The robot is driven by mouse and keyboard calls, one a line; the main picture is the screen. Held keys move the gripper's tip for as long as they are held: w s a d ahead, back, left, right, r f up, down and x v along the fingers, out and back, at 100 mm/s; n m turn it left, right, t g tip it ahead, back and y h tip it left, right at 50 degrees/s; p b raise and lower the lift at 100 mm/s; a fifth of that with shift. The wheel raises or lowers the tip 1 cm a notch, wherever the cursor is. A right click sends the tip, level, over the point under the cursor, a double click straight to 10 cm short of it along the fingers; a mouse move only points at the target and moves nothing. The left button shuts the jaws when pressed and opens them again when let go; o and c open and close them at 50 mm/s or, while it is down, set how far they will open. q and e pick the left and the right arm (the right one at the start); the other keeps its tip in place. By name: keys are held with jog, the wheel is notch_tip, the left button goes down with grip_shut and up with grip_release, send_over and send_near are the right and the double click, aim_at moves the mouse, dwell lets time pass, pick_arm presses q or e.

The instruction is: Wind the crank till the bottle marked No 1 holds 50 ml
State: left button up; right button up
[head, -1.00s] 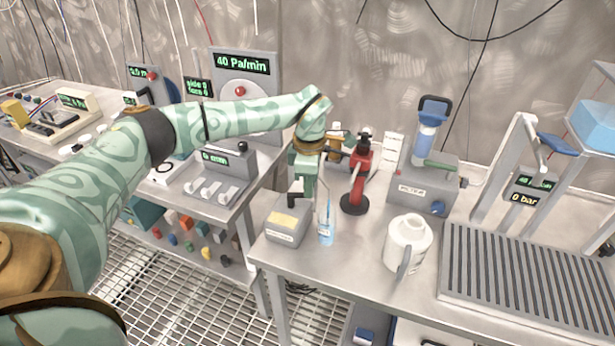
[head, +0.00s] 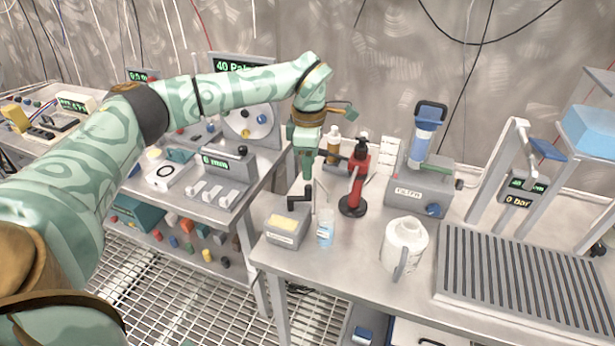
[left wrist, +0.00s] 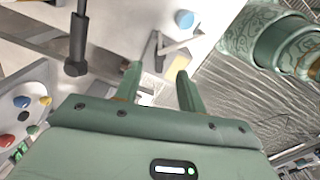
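A small grey box (head: 284,232) with a yellow top stands near the left edge of the right-hand bench. A dark crank (head: 299,200) rises behind it. A clear bottle (head: 325,233) with pale blue liquid stands right of the box, a thin tube at its mouth. Its marking and level are too small to read. My left gripper (head: 307,172) points down above the crank, apparently apart from it. In the left wrist view its two fingers (left wrist: 158,88) are spread with nothing held between them; the crank shows just beyond. My right gripper is not in view.
A red stand (head: 355,185) with a black base is close right of the bottle. A white jug (head: 404,248), a grey filter unit (head: 425,190) and a slatted rack (head: 530,275) stand further right. Another bench with instruments is left, across a gap.

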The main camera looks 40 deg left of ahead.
pick_arm(q)
notch_tip(320, 180, up, 8)
jog(key=p, duration=0.1)
jog(key=shift+r+p, duration=0.2)
jog(key=shift+p, duration=0.15)
jog(key=shift+c, duration=0.3)
